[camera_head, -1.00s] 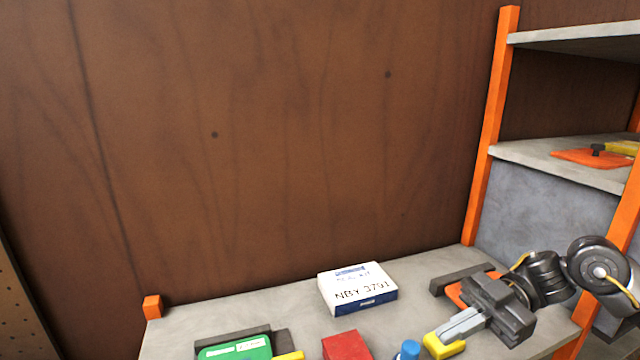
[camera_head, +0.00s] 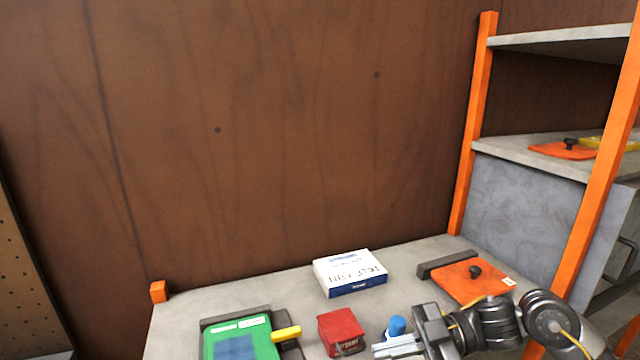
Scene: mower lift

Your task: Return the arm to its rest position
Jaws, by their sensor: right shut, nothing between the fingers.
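My right gripper (camera_head: 384,348) comes in from the lower right over the grey bench (camera_head: 225,296). Its fingers are shut with nothing held, pointing left near the bottom edge of the head view. A blue cylindrical thing (camera_head: 397,326) stands just behind the fingers; I cannot tell whether they touch. My left gripper is not in view.
A red box (camera_head: 341,331), a white-and-blue box (camera_head: 349,272) and a green case (camera_head: 238,343) with a yellow handle sit on the bench. An orange plate (camera_head: 468,282) with a black knob lies behind my right arm. Orange-posted shelves (camera_head: 477,120) stand at right.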

